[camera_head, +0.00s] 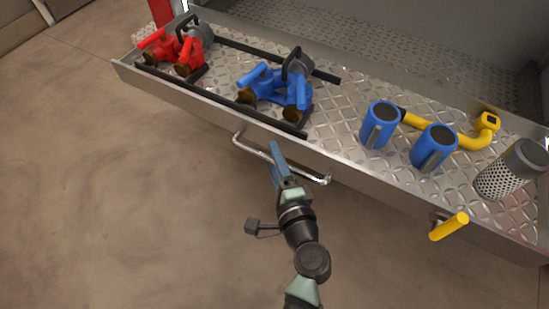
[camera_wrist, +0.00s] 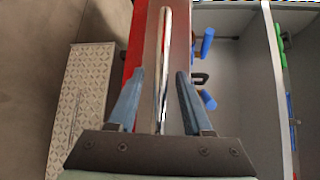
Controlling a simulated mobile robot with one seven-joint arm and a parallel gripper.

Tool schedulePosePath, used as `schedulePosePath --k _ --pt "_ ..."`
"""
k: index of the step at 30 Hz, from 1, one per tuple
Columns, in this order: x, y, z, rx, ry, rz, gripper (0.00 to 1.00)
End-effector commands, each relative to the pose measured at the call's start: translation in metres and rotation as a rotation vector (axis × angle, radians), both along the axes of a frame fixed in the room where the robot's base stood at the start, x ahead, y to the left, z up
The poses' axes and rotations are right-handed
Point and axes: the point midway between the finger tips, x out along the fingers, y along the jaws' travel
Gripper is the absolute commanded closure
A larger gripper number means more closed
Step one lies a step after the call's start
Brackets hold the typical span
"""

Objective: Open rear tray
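The metal tray (camera_head: 218,105) stands pulled out from its compartment in the head view, with its diamond-plate floor exposed. A silver bar handle (camera_head: 256,151) is fixed along its front wall. My gripper (camera_head: 276,150) is at this handle, near its middle, with the blue fingers pointing toward the tray. In the wrist view a shiny metal bar (camera_wrist: 164,60) runs lengthwise between the two spread fingers of my gripper (camera_wrist: 160,75), with gaps on both sides. The fingers are open, and I see no clear contact with the bar.
The tray carries a red pump device (camera_head: 185,50), a blue one (camera_head: 275,88), two blue cylinders (camera_head: 380,125), a yellow pipe (camera_head: 470,141) and a perforated metal cylinder (camera_head: 509,170). A yellow handle (camera_head: 449,226) sticks out from the front wall. The floor (camera_head: 120,200) in front is clear.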

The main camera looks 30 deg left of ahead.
Motion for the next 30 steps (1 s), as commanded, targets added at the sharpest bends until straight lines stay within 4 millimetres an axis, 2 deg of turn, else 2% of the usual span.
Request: schedulePosePath --k 7,11,24,30 --pt "-0.001 0.000 0.001 0.001 -0.001 0.001 0.50" --pt "-0.008 -0.008 0.003 0.001 0.001 -0.001 0.50" --pt "-0.073 -0.070 0.015 0.000 0.002 -0.002 0.50" --pt "-0.090 -0.085 0.018 0.000 0.000 0.000 0.50"
